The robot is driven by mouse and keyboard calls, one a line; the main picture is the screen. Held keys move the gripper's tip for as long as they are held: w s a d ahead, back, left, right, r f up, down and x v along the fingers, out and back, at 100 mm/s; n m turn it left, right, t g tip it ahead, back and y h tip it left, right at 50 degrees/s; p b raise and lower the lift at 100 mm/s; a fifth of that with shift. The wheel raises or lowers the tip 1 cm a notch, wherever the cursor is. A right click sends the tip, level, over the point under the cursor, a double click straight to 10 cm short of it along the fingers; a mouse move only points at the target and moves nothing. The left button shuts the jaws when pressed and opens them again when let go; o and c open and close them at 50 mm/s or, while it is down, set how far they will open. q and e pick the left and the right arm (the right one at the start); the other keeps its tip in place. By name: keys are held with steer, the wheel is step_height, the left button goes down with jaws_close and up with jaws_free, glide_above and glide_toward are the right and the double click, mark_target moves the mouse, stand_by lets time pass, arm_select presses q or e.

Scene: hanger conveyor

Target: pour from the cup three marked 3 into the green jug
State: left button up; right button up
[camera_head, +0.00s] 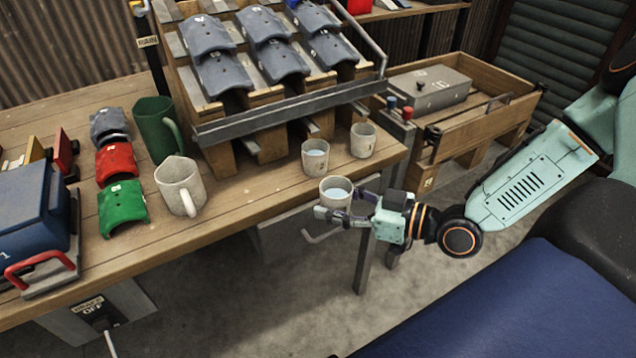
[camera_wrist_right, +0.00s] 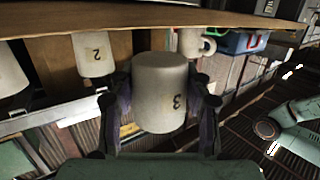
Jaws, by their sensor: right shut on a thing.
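My right gripper (camera_head: 345,217) is shut on the cup marked 3 (camera_head: 335,186), a pale stone-coloured cup with liquid in it. The cup is upright in the air, just off the table's front edge. The right wrist view shows it between the two fingers (camera_wrist_right: 160,112) with the mark 3 (camera_wrist_right: 177,101) on its side. The green jug (camera_head: 157,128) stands upright on the table at the back left, well apart from the cup. Its inside is mostly hidden. My left gripper is not in view.
A pale jug (camera_head: 181,186) with a handle stands in front of the green jug. Two pale cups, one with liquid (camera_head: 315,158) and another (camera_head: 363,141), stand near the table's right end. A tile rack (camera_head: 290,112) stands behind. Coloured tiles (camera_head: 122,207) and a blue box (camera_head: 35,220) are left.

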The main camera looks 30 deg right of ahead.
steer(key=shift+s+d+p, duration=0.3)
steer(key=shift+s+d, duration=0.05)
steer(key=shift+s, duration=0.1)
steer(key=a+r+n+g+y, duration=0.3)
steer(key=a+r, duration=0.2)
steer(key=a, duration=0.4)
steer(key=shift+r+n+g+y, duration=0.3)
steer(key=shift+r, duration=0.05)
